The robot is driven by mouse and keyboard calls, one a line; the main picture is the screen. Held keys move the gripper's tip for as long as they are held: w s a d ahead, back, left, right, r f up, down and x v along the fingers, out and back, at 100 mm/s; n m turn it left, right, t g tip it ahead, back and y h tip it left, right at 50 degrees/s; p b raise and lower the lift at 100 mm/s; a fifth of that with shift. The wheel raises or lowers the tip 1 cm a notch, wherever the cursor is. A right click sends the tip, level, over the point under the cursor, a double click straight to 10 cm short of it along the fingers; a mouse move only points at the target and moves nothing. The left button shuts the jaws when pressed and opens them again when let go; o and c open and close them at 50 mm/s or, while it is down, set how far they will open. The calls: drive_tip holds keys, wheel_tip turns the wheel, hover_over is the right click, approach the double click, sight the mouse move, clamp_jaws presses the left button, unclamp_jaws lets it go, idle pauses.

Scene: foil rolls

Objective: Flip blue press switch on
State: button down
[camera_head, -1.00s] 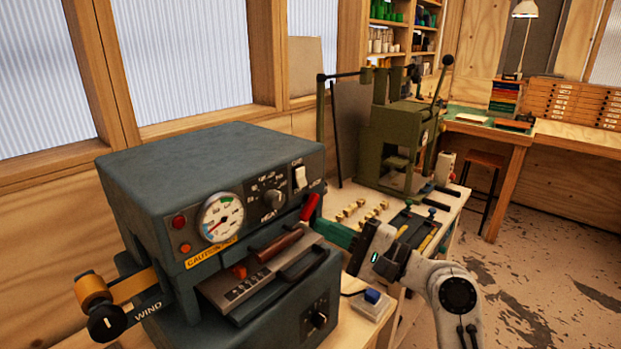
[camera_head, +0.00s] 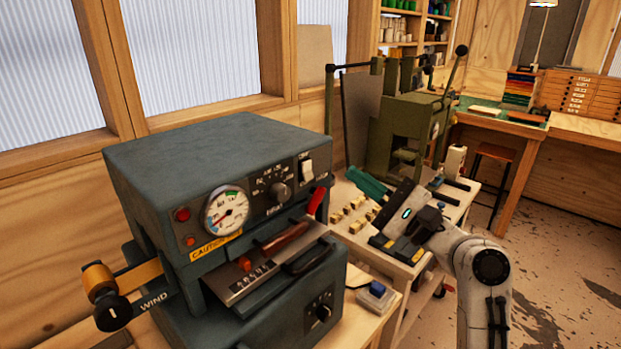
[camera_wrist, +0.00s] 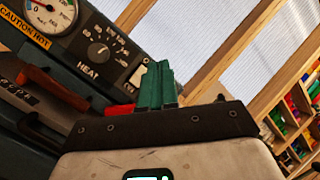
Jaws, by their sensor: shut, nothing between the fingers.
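The blue-grey press (camera_head: 200,155) stands at the left, with a gauge, a knob and a white rocker switch (camera_head: 306,170) on its front panel. The rocker also shows in the wrist view (camera_wrist: 138,76), just left of the fingers. I cannot tell its position. A small pale box with a blue button (camera_head: 377,290) sits on the bench right of the press. My gripper (camera_head: 353,175) has teal fingers, shut and empty, pointing up and left toward the panel. They are right of the rocker in the head view, apart from it. The fingers (camera_wrist: 158,66) show together in the wrist view.
A red-handled lever (camera_head: 317,200) projects in front of the panel, below the rocker. Small wooden pieces (camera_head: 350,215) and a dark tray lie on the bench below my gripper. A green lever press (camera_head: 405,125) stands behind. Floor at the right is open.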

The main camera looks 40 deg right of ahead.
drive_tip(key=b, duration=0.2)
approach(306, 169)
drive_tip(key=shift+r+x, duration=0.2)
drive_tip(key=shift+x, duration=1)
drive_tip(key=shift+r+x, duration=0.2)
drive_tip(key=shift+x, duration=1.05)
drive_tip(key=shift+w+f, duration=0.15)
drive_tip(key=shift+w, duration=0.05)
drive_tip(key=shift+w+f, duration=0.1)
drive_tip(key=shift+w, duration=0.2)
idle(0.7)
drive_tip(key=shift+s, duration=0.1)
drive_tip(key=shift+s+r, duration=0.25)
drive_tip(key=shift+s, duration=0.4)
drive_tip(key=shift+s+r+p, duration=0.3)
drive_tip(key=shift+s+p, duration=0.05)
drive_tip(key=shift+s, duration=0.4)
drive_tip(key=shift+s+r+p, duration=0.35)
drive_tip(key=shift+s+p, duration=0.05)
drive_tip(key=shift+s, duration=0.4)
drive_tip(key=shift+s+r+p, duration=0.3)
drive_tip(key=shift+s+p, duration=0.05)
drive_tip(key=shift+s, duration=0.4)
